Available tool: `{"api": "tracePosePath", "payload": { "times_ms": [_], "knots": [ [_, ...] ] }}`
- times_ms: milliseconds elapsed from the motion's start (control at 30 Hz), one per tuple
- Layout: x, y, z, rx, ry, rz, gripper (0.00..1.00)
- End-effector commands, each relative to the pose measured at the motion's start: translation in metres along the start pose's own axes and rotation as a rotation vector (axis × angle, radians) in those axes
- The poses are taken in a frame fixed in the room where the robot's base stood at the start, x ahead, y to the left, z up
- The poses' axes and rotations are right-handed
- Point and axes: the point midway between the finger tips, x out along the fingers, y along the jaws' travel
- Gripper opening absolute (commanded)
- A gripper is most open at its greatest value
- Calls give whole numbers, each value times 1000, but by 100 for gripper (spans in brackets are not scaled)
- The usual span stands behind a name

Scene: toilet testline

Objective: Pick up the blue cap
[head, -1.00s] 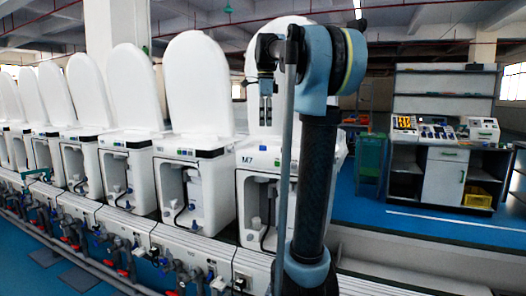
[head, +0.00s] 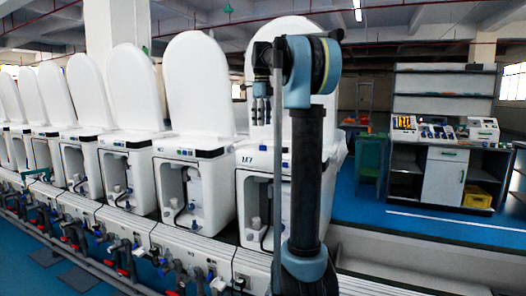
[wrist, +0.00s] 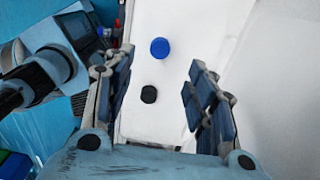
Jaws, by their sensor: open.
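The blue cap (wrist: 160,47) is a small round piece on a white surface in the wrist view. It lies between the lines of my two fingers, near the level of their tips. My gripper (wrist: 162,58) is open and empty, with one finger on each side. The cap looks apart from both fingers; the height gap cannot be told. In the head view my gripper (head: 261,108) hangs pointing down in front of the raised lid of the nearest toilet (head: 259,190). I cannot make out the cap in the head view.
A small black round piece (wrist: 149,94) lies on the white surface nearer my palm. A raised white lid (wrist: 275,80) fills the right of the wrist view. More toilets with raised lids (head: 200,80) stand in a row to the left. A shelved workbench (head: 445,175) stands at right.

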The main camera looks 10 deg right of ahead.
Motion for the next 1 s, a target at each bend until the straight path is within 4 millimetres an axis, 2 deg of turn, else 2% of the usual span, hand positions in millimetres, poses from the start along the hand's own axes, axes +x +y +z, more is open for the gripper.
{"api": "tracePosePath", "payload": {
  "times_ms": [233, 567, 800, 1000],
  "knots": [
    [40, 0, 0, -1, 0, 0, 51],
    [62, 0, -1, -1, 0, 0, 51],
    [94, -1, -2, -1, 0, 0, 51],
    [106, -1, -2, -1, 0, 0, 51]
  ]
}}
